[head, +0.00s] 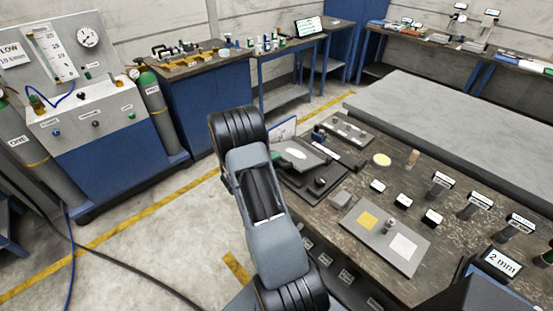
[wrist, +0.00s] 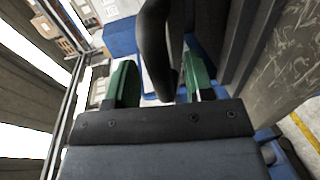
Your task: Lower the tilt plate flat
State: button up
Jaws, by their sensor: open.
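A grey plate with a white oval patch (head: 297,154) sits on a dark base at the left end of the workbench, partly behind my arm; it looks like the tilt plate, but its angle is hard to tell. A small dark knob (head: 320,182) is on the base in front of it. My gripper (wrist: 162,84) is open, with its two green fingers apart in the wrist view. A dark curved shape (wrist: 155,45) shows between and beyond the fingers; I cannot tell what it is or whether it touches them.
The workbench (head: 330,222) also holds a grey board with yellow and white squares (head: 368,221), a yellow disc (head: 382,160) and several labelled posts. A pale upright panel (head: 284,129) stands behind the plate. Gas cylinders (head: 160,110) and a blue cabinet stand left; open floor lies between.

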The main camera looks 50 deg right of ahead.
jog(key=shift+d+f, duration=0.1)
jog(key=shift+d, duration=0.5)
grip_shut()
